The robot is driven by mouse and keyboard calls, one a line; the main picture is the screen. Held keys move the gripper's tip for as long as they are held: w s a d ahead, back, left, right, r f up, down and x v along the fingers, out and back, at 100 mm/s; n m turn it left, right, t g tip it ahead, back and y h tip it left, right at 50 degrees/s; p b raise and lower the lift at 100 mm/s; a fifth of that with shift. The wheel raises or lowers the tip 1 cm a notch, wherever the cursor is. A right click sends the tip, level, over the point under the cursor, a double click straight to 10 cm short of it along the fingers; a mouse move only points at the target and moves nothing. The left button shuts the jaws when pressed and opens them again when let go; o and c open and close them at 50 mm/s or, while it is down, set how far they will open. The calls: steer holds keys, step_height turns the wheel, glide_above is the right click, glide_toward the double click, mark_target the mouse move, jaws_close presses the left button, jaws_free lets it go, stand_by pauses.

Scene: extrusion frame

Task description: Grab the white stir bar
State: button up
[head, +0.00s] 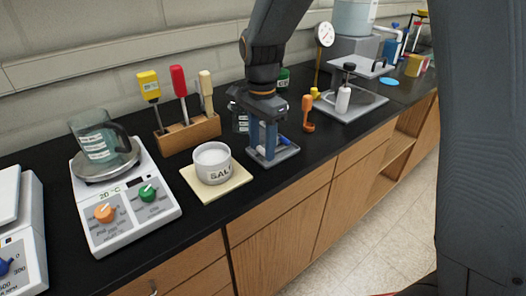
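My gripper (262,152) points straight down over a small grey tray (289,153) on the black bench, right of the salt container. Its two bluish fingers stand apart, with their tips low at the tray. I cannot make out anything between them. A small blue item (284,140) lies in the tray just right of the fingers. I cannot pick out a white stir bar for certain; the fingers hide part of the tray.
The white SALT container (213,164) on a cream pad (236,182) stands close on the left. A wooden rack (188,135) with several handled tools is behind it. An orange-handled tool (308,112) stands right of the tray. A hot plate (125,205) with a beaker is far left.

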steer(key=c, duration=0.6)
steer(key=shift+o, duration=0.2)
steer(key=shift+r, duration=0.15)
